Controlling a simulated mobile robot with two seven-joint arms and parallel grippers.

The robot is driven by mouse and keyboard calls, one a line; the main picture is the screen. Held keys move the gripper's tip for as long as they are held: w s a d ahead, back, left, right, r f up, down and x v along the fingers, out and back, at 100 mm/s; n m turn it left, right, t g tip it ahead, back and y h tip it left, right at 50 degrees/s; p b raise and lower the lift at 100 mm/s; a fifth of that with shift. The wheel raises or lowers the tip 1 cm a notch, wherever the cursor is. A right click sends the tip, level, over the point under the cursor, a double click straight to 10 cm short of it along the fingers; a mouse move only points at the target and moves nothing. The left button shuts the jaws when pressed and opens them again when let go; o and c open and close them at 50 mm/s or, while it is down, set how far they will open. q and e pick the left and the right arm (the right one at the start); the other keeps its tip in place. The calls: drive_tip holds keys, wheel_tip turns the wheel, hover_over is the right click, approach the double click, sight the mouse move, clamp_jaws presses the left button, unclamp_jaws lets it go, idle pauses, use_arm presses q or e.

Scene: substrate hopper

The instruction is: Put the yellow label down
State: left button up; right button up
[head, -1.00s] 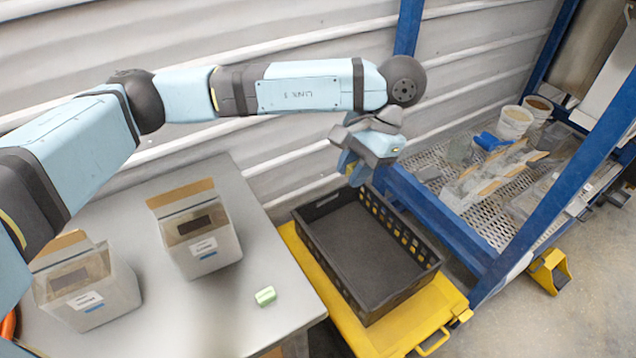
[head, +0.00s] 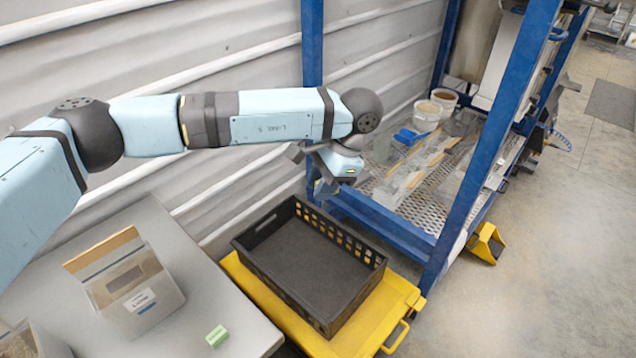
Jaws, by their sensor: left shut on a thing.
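My left gripper (head: 322,188) hangs above and behind the far edge of the black crate, in front of the blue frame. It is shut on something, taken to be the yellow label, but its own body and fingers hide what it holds. I cannot make out a yellow label anywhere else. My right gripper is not in view.
The empty black crate (head: 245,252) sits on a yellow cart (head: 395,300). A grey table (head: 215,290) at lower left bears open boxes (head: 135,290) and a small green block (head: 217,336). A mesh shelf (head: 425,200) holds buckets (head: 427,115) and clear bags.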

use_arm(q)
drive_tip(key=s+a+r+n+g+h, duration=0.2)
drive_tip(key=s+a+r+n, duration=0.5)
drive_tip(key=a+r, duration=0.3)
drive_tip(key=w+d+r+n+g+h, duration=0.15)
drive_tip(key=w+d+n, duration=0.35)
drive_tip(key=w+d, duration=0.65)
drive_tip(key=s+a+f, duration=0.7)
drive_tip(key=a+f, duration=0.2)
drive_tip(key=a, duration=0.2)
drive_tip(key=s+a+f, duration=0.7)
drive_tip(key=a+f, duration=0.3)
drive_tip(key=a, duration=0.1)
drive_tip(key=shift+s+a, duration=0.15)
drive_tip(key=shift+a, duration=0.15)
drive_tip(key=shift+s+t, duration=0.1)
drive_tip(key=shift+t, duration=0.15)
